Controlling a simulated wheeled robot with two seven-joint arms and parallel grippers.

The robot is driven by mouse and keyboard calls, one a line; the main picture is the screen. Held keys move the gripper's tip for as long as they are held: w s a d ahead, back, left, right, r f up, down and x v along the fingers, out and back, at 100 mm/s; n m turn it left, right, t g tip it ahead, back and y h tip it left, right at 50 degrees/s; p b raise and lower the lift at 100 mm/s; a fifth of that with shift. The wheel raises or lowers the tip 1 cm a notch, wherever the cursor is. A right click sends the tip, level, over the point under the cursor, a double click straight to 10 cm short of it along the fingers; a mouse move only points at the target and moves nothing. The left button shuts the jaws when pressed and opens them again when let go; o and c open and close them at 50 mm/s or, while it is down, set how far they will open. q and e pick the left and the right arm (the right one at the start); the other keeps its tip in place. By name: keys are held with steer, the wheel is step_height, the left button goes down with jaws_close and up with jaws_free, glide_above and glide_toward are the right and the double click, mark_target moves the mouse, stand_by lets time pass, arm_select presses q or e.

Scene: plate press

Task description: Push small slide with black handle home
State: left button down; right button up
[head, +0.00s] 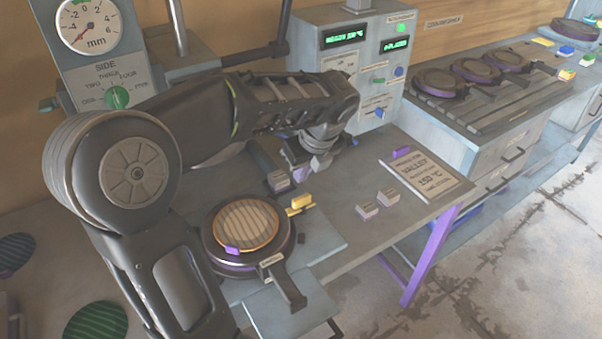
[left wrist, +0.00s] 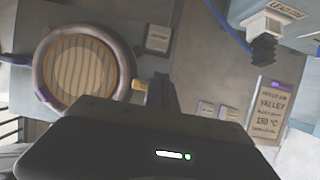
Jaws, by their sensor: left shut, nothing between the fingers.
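A small grey slide (head: 285,312) juts out at the front edge of the bench, below the round mould. A black bar handle (head: 335,328) shows at its front, partly cut off by the picture's bottom edge. It is hidden in the left wrist view. My left gripper (head: 318,165) is shut and empty, above the bench behind the mould and well apart from the slide. In the left wrist view a dark finger (left wrist: 162,92) shows beside the mould. My right gripper is not in view.
The round mould (head: 217,265) with a ridged disc (head: 247,226) and a dark handle (head: 289,288) sits close above the slide. Small labelled blocks (head: 368,210) and a sign (head: 428,179) stand to the right. The floor (head: 480,270) at the right is clear.

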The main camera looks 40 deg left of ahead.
mark_target(293, 194)
arm_select(q)
steer(key=x, duration=0.8)
steer(key=shift+a+f, duration=0.1)
steer(key=shift+f, duration=0.1)
steer(key=shift+w, duration=0.1)
